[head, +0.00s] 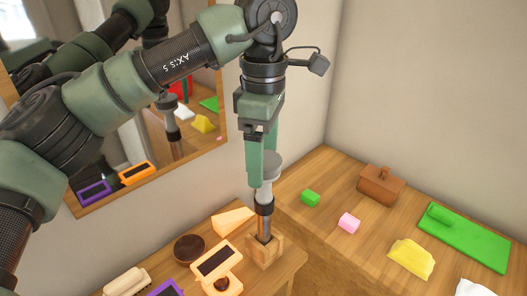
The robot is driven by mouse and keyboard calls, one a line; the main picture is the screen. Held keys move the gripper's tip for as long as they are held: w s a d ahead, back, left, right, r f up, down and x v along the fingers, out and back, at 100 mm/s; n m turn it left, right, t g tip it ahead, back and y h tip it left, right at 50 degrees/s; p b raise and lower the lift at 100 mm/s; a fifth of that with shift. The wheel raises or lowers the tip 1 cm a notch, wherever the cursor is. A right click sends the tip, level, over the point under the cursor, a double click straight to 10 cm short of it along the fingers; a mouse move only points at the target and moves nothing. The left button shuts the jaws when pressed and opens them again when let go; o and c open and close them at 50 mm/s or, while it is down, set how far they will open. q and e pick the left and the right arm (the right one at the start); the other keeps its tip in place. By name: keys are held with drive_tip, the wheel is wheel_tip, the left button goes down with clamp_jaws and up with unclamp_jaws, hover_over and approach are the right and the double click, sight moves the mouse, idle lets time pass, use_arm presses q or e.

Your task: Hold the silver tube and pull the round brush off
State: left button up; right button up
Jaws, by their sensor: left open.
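One finger hides part of the head, and contact is unclear. The tube's bottom is hidden in the holder. My right gripper is not in view.
A wall mirror (200,140) reflects my arm and the counter. Around the holder are an orange wedge (232,220), a dark round bowl (189,248) and an orange-framed item (216,262). Right are a green block (310,198), pink block (349,223), brown box (380,186) and green board (480,243).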

use_arm(q)
drive_tip(key=f+p, duration=0.1)
drive_tip(key=f, duration=0.5)
drive_tip(key=shift+s+f, duration=0.15)
drive_tip(key=shift+s, duration=0.05)
